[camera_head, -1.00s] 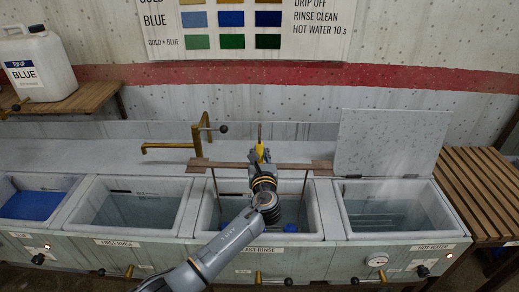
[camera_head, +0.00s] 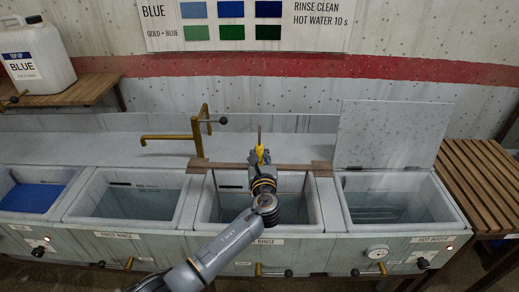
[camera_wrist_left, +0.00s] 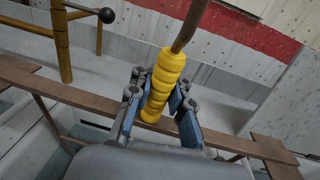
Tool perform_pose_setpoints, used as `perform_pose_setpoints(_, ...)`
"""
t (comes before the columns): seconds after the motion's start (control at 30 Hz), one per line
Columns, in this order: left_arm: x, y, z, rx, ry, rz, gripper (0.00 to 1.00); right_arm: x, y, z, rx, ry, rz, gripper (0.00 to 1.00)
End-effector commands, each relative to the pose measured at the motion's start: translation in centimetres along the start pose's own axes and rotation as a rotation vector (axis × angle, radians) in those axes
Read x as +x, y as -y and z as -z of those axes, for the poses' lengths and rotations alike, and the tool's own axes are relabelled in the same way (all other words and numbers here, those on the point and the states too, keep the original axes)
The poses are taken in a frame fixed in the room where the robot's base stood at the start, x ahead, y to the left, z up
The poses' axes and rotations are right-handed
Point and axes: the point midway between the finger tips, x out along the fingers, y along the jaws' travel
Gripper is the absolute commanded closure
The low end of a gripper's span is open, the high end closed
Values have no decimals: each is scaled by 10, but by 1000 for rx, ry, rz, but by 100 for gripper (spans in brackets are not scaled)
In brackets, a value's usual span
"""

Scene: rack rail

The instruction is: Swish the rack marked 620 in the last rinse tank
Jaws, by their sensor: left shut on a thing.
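The rack has a long brown crossbar (camera_head: 225,166) with wider end plates, thin rods going down, and a yellow ribbed grip. It spans the last rinse tank (camera_head: 212,212), the third tank from the left, and its rods reach down into it. My left gripper (camera_head: 261,158) is shut on the yellow grip (camera_wrist_left: 163,85), which stands nearly upright with a brown rod above it. The crossbar also shows in the left wrist view (camera_wrist_left: 85,100). I cannot tell whether its ends touch the rims. No 620 mark is legible, and my arm hides the rack's lower part. My right gripper is out of view.
The first rinse tank (camera_head: 75,217) is left of it, with a blue-filled tank (camera_head: 30,198) beyond. The hot water tank (camera_head: 345,208) is at right, its lid (camera_head: 390,135) raised. A brass tap (camera_head: 197,140) stands behind. A slatted bench (camera_head: 490,180) is far right.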

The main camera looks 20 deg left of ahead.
Motion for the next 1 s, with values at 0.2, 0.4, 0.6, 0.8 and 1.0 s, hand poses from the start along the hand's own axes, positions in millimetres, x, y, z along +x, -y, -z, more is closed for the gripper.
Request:
perform_pose_setpoints(0.2, -2, 0, -2, -1, 5, 0, 100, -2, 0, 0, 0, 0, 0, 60)
perform_pose_setpoints(0.4, -1, 0, -2, -1, 5, 0, 100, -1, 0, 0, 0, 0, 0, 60)
perform_pose_setpoints(0.6, 8, 1, -2, -1, 5, -1, 100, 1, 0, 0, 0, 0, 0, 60)
perform_pose_setpoints(0.8, 17, 2, -3, -2, 5, 0, 100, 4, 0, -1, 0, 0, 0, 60)
perform_pose_setpoints(1.0, 26, 3, -3, -1, 5, 0, 100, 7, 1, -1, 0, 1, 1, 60)
